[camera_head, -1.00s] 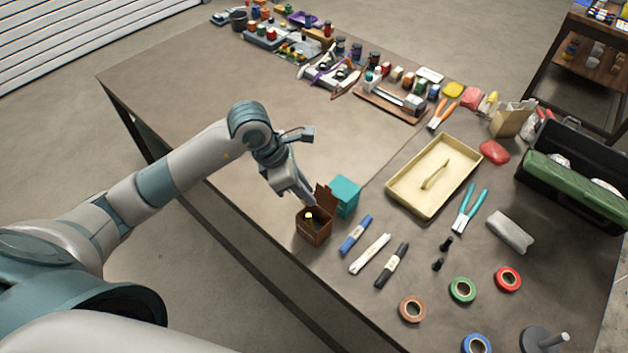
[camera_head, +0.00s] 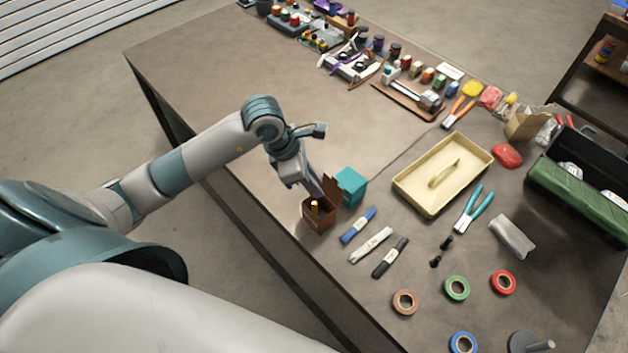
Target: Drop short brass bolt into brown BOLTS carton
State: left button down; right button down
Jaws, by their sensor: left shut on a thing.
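The brown carton (camera_head: 320,220) stands open near the table's front edge, with its flap raised at the back; no lettering on it is legible. The short brass bolt (camera_head: 314,207) shows as a small yellow spot at the carton's mouth. My left gripper (camera_head: 316,194) reaches down to the carton from behind and is shut on the bolt. The fingertips are small and partly hidden by the carton's flap, and the bolt's lower end is hidden by the carton wall. My right gripper is not in view.
A teal box (camera_head: 351,187) stands close behind the carton. Tape rolls (camera_head: 457,288), pliers (camera_head: 474,210) and a green toolbox (camera_head: 577,200) are further right. The table's left part is clear.

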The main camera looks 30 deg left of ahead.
pick_arm(q)
jog(key=shift+f+b, duration=1.35)
jog(key=shift+f, duration=1.5)
jog(key=c, duration=1.6)
grip_release()
jog(key=shift+o, duration=0.2)
jog(key=shift+a+r, duration=0.1)
jog(key=shift+r, duration=0.05)
jog(key=shift+s+a+r+b, duration=0.2)
jog(key=shift+r+b, duration=0.15)
jog(key=shift+r, duration=0.25)
jog(key=b+v, duration=0.4)
jog(key=v, duration=1.2)
jog(key=shift+d, duration=0.15)
